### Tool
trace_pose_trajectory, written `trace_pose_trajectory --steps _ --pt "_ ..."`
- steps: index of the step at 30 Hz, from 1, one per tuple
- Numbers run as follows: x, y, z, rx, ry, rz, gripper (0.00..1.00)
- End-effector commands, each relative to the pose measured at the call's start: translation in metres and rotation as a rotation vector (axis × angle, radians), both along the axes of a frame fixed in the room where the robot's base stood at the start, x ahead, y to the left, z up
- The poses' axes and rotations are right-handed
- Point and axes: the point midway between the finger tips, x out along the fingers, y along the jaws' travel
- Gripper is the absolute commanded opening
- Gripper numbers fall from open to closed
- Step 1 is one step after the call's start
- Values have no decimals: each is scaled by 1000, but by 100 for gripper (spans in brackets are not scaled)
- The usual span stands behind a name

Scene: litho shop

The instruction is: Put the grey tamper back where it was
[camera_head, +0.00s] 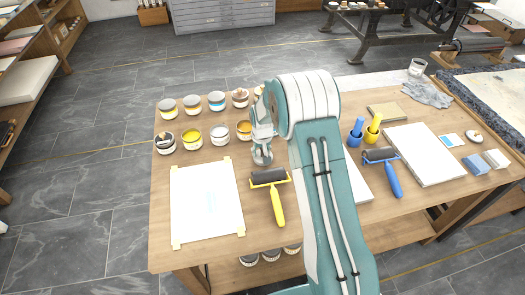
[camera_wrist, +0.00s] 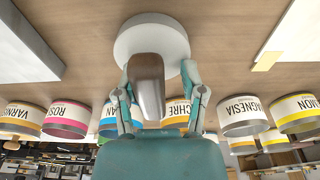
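The grey tamper (camera_wrist: 150,80) is in the wrist view, with a pale round base (camera_wrist: 150,38) and a brown-grey handle. In the head view its grey base (camera_head: 262,157) appears to stand on the wooden table, right of the ochre-labelled can. My gripper (camera_wrist: 156,76) is around the handle, one finger on each side. A gap shows between the right finger and the handle; the left finger is close to it, and I cannot tell if it touches. The fingers look open. In the head view my gripper (camera_head: 262,133) is directly above the tamper, and my arm hides the table behind it.
Several ink cans (camera_head: 192,138) stand in two rows to the left. A taped white sheet (camera_head: 207,200) and a yellow-handled roller (camera_head: 270,182) lie in front. Right of my arm are a blue-handled roller (camera_head: 388,170), blue and yellow cylinders (camera_head: 373,130) and a white slab (camera_head: 425,155).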

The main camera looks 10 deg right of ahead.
Motion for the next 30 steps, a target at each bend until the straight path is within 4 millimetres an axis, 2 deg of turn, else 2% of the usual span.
trace_pose_trajectory --steps 9,13,17,24,30 --pt "0 -4 0 4 0 0 63" --pt "-1 -3 9 2 -1 -1 63" --pt "-4 -2 31 1 -4 -1 63" --pt "-11 -2 81 1 -3 -1 63" --pt "-16 -2 111 2 -1 -1 63"
